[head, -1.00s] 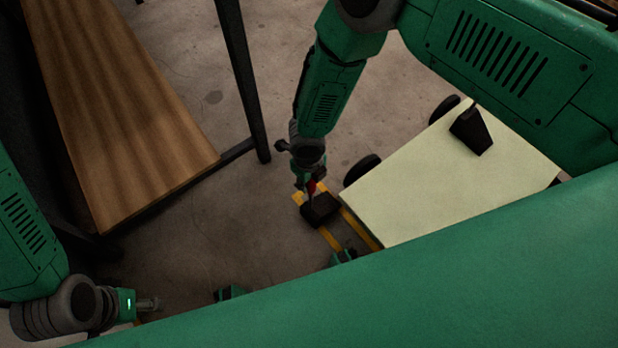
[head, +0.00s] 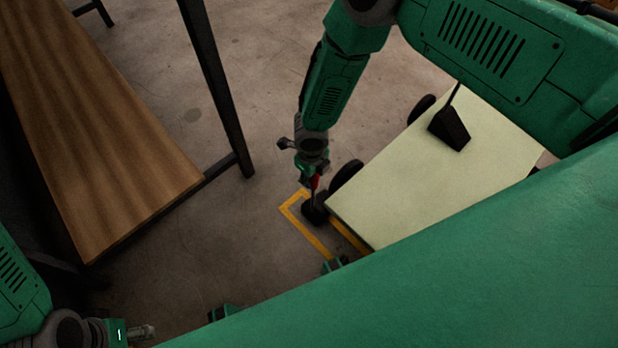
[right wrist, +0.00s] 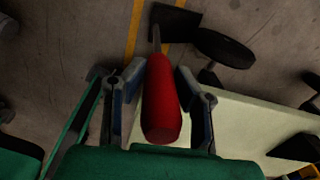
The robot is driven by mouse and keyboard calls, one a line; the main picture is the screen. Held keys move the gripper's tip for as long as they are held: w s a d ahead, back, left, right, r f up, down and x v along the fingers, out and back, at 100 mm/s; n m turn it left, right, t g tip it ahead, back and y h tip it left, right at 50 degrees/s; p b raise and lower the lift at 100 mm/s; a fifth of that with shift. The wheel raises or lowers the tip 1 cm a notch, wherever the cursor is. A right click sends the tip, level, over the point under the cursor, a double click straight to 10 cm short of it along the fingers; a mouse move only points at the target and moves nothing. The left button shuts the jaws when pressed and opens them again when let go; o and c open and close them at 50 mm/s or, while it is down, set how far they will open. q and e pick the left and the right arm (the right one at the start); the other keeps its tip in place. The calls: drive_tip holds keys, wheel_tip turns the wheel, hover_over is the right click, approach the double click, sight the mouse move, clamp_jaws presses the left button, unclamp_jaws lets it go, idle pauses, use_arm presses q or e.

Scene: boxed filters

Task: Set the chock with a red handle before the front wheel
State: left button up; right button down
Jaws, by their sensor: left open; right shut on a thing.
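The chock with a red handle shows in the head view as a dark block (head: 314,210) under my right gripper (head: 312,180). In the right wrist view the red handle (right wrist: 161,100) lies between the fingers of my right gripper, which is shut on it. The dark chock block (right wrist: 176,22) is at the handle's far end, close to a black wheel (right wrist: 224,47). In the head view a wheel (head: 346,176) sits at the cart's near left side, just beyond the chock. Whether chock and wheel touch, I cannot tell. My left gripper (head: 140,332) is open and empty at lower left.
The pale cart top (head: 430,165) carries another dark chock (head: 450,128). A second wheel (head: 420,108) is farther back. Yellow floor tape (head: 305,232) marks a corner by the chock. A wooden bench (head: 100,140) with dark legs stands left; bare floor lies between.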

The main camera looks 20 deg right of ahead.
drive_tip(key=shift+w, duration=0.1)
drive_tip(key=c, duration=1.2)
unclamp_jaws()
drive_tip(key=shift+o, duration=0.2)
wheel_tip(320, 180, up, 12)
drive_tip(key=shift+a, duration=0.15)
